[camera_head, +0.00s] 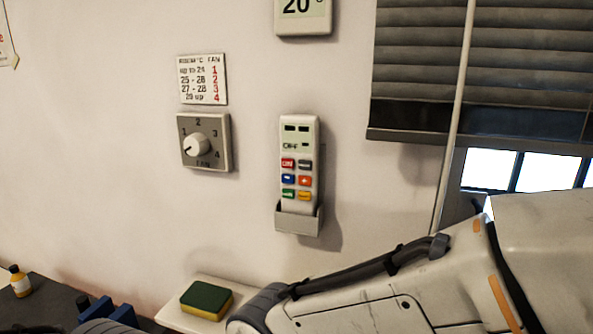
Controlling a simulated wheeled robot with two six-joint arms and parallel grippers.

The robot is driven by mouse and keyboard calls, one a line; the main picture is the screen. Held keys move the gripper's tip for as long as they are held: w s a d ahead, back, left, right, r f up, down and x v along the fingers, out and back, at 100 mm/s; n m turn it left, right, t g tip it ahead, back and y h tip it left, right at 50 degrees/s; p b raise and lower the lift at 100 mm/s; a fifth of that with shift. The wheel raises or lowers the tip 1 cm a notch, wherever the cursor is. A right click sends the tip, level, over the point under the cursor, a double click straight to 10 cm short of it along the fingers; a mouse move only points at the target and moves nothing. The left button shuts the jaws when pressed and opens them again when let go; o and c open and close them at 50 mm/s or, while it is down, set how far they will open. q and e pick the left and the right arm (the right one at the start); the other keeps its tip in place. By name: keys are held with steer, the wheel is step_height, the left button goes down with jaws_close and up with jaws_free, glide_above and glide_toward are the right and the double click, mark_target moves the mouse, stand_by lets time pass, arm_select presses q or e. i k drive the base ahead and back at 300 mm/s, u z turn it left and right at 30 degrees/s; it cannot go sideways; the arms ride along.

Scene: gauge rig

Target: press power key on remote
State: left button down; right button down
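The remote (298,180) is a slim white handset standing upright in a grey wall holder (298,221). It has a small display near its top and rows of coloured keys below. My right arm crosses the lower right, below the remote. Neither gripper can be made out in view.
A fan dial (197,146) and a fan chart (202,79) are on the wall left of the remote. A thermostat (303,14) is above. A sponge (206,300) lies on a small shelf (180,318). A yellow bottle (19,281) stands lower left. Blinds (480,60) hang right.

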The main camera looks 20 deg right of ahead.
mark_target(285, 162)
steer(key=k, duration=0.3)
steer(key=z, duration=3.15)
steer(key=k, duration=1.4)
steer(key=u, duration=1.4)
steer(key=i, duration=0.55)
